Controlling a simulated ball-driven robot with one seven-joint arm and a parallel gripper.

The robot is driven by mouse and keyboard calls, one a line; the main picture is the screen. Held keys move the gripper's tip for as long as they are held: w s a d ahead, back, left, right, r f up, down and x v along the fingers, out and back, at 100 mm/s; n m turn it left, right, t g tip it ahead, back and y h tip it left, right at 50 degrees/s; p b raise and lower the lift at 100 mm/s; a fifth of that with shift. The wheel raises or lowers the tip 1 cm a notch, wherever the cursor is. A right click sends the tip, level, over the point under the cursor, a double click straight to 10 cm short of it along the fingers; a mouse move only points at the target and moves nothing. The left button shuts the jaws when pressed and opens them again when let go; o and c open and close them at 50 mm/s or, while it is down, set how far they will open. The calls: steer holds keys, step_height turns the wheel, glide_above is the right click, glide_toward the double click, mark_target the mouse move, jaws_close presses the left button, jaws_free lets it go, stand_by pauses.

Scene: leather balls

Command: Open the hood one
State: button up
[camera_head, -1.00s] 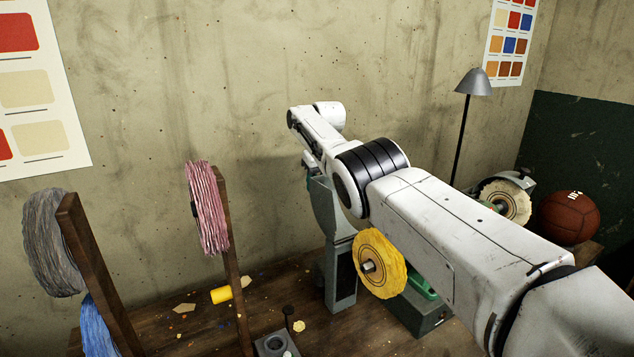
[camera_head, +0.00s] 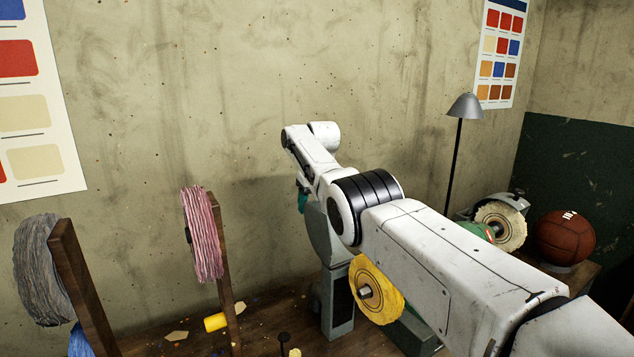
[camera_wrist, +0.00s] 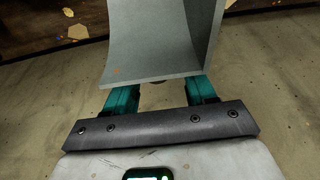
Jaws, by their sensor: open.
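A grey-green hood (camera_head: 323,235) stands on a grey pedestal behind the yellow buffing wheel (camera_head: 377,290) in the head view, partly covered by my arm. My gripper is mostly hidden behind my wrist there; one teal finger (camera_head: 302,200) shows at the hood's upper left. In the wrist view a grey curved panel of the hood (camera_wrist: 160,45) lies just beyond my gripper (camera_wrist: 158,95), its near edge across the two teal fingers. The fingers are apart. I cannot tell whether they touch the panel.
Wooden posts with a pink wheel (camera_head: 203,235) and a grey wheel (camera_head: 43,270) stand at the left. The wall is close behind my gripper.

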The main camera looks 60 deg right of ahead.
steer(key=shift+s+r, duration=0.2)
steer(key=shift+r, duration=0.35)
steer(key=b+v, duration=0.2)
steer(key=v, duration=0.6)
steer(key=shift+s+r, duration=0.1)
